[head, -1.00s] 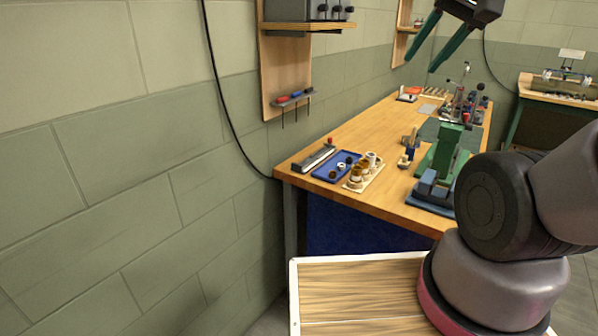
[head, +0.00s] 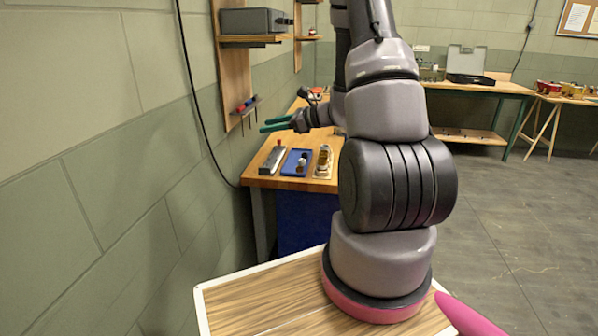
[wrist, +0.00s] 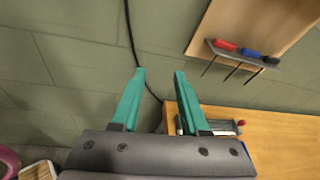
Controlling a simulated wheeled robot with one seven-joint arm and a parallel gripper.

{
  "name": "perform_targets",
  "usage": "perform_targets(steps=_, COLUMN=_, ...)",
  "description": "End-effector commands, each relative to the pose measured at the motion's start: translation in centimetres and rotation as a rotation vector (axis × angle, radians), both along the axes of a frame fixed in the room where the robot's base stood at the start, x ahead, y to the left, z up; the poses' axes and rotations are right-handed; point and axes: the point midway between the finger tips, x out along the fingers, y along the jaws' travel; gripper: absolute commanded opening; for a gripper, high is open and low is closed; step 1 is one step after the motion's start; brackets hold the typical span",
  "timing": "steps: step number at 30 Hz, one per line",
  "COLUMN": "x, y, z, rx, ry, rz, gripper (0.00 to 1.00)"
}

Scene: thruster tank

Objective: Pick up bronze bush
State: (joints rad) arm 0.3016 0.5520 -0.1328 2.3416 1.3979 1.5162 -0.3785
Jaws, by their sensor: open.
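My gripper (head: 263,126) is open and empty, with its two green fingers pointing left above the near-left end of the workbench (head: 262,180). In the wrist view my gripper (wrist: 159,74) has its fingers spread, facing the wall and the bench corner. A blue tray (head: 285,169) with a few small dark and light parts lies on the bench, below and right of the fingers. A pale holder (head: 328,177) with brownish, bronze-like cylinders stands to its right. I cannot tell which piece is the bronze bush. No such piece shows clearly in the wrist view.
A grey metal device with a red knob (head: 271,160) lies left of the blue tray. A wall shelf (head: 254,38) carries a grey box, above a rack of screwdrivers (head: 247,106). A black cable (head: 187,70) hangs on the wall. My arm hides much of the bench behind.

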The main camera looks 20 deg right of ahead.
Motion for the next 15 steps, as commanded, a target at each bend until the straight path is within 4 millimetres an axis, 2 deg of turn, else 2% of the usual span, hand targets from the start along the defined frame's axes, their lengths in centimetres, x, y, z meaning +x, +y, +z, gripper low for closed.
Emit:
perform_targets(steps=1, x=0.9, y=-2.2, z=-3.1, rx=0.043, ry=0.038, rz=-0.099, gripper=0.44)
perform_targets(steps=3, x=1.9, y=-5.3, z=-6.5, rx=0.089, ry=0.069, rz=-0.235, gripper=0.44)
perform_targets(steps=6, x=2.2, y=-9.3, z=-11.2, rx=0.127, ry=0.106, rz=-0.407, gripper=0.44)
perform_targets(steps=10, x=1.7, y=-13.3, z=-15.8, rx=0.145, ry=0.137, rz=-0.575, gripper=0.44)
perform_targets(steps=12, x=1.2, y=-14.7, z=-17.4, rx=0.147, ry=0.147, rz=-0.632, gripper=0.44)
perform_targets(steps=15, x=1.0, y=-15.8, z=-18.7, rx=0.145, ry=0.154, rz=-0.677, gripper=0.44)
